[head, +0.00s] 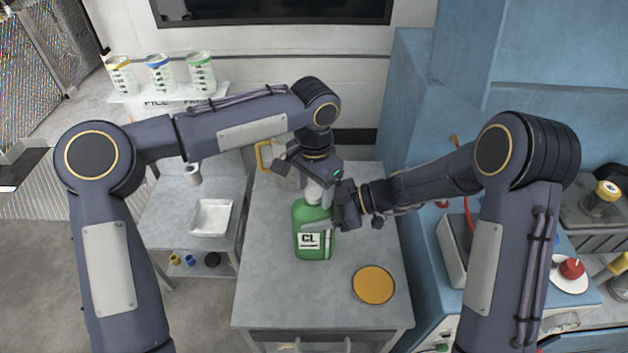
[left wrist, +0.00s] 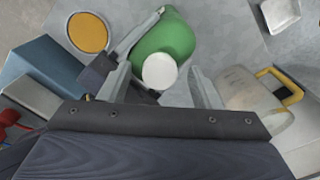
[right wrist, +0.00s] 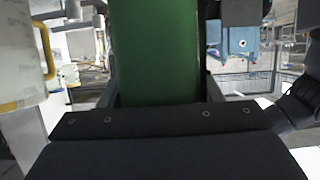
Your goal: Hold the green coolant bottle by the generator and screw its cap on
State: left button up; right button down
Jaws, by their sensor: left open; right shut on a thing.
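The green coolant bottle (head: 313,243) with a white "CL" label stands upright on the grey bench. My right gripper (right wrist: 158,88) is shut on the bottle's upper body from the right; the green body fills the space between its fingers. The white cap (left wrist: 160,71) shows at the bottle's top in the left wrist view. In the head view it (head: 314,192) is partly hidden under my left gripper. My left gripper (left wrist: 163,84) is open above the bottle, with the cap between its spread fingers. Whether the fingers touch the cap or how tightly it sits, I cannot tell. I cannot make out a generator.
A translucent jug with a yellow handle (head: 264,156) stands behind the bottle, close to my left gripper. A round orange-topped disc (head: 373,285) lies at the front right of the bench. A white tray (head: 211,217) is on the lower table at left. The bench's front left is clear.

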pick_arm(q)
jog(key=c, duration=1.1)
jog(key=m, duration=0.5)
jog(key=o, duration=1)
jog(key=shift+o, duration=0.2)
jog(key=shift+r, duration=0.15)
jog(key=shift+r, duration=2.15)
jog(key=shift+o, duration=0.3)
